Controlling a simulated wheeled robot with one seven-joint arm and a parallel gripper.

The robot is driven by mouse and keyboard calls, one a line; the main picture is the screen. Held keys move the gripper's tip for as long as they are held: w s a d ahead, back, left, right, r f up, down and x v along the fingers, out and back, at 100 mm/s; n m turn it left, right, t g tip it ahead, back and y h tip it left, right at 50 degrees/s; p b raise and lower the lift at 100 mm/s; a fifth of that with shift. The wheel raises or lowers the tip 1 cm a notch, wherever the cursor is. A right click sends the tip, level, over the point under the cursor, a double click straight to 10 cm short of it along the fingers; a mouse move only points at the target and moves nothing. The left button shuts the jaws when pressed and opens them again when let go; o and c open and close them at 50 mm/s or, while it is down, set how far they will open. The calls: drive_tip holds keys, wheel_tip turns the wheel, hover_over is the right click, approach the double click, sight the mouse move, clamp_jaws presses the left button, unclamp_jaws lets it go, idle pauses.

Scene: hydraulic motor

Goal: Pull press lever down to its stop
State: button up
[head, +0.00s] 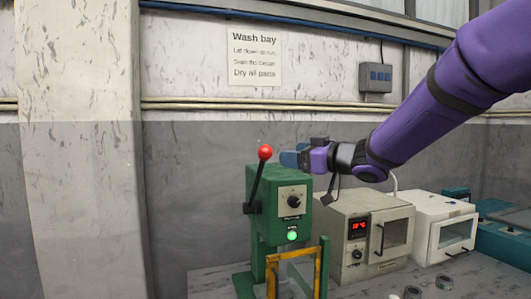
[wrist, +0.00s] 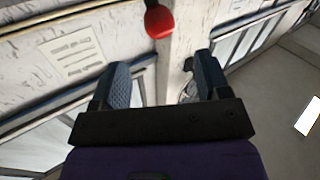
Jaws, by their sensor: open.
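The press lever is a black rod with a red ball knob (head: 265,152), on the left side of the green press (head: 262,205). The lever stands up, leaning slightly right, with its pivot at a black hub (head: 251,208). My gripper (head: 290,158) is just right of the knob in the head view, above the press. In the wrist view my gripper (wrist: 163,85) has its two blue-grey fingers apart with nothing between them. The red knob (wrist: 159,22) shows beyond the fingertips, between their lines and apart from them. Most of the rod is out of the wrist view.
The press has a dial, a lit green lamp (head: 292,236) and a yellow guard frame (head: 290,270). A beige oven (head: 352,235) with a red display and a white cabinet (head: 440,230) stand to the right on the bench. A pillar (head: 85,150) is at left.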

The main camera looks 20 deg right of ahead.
sight(272, 152)
drive_tip(key=x, duration=1)
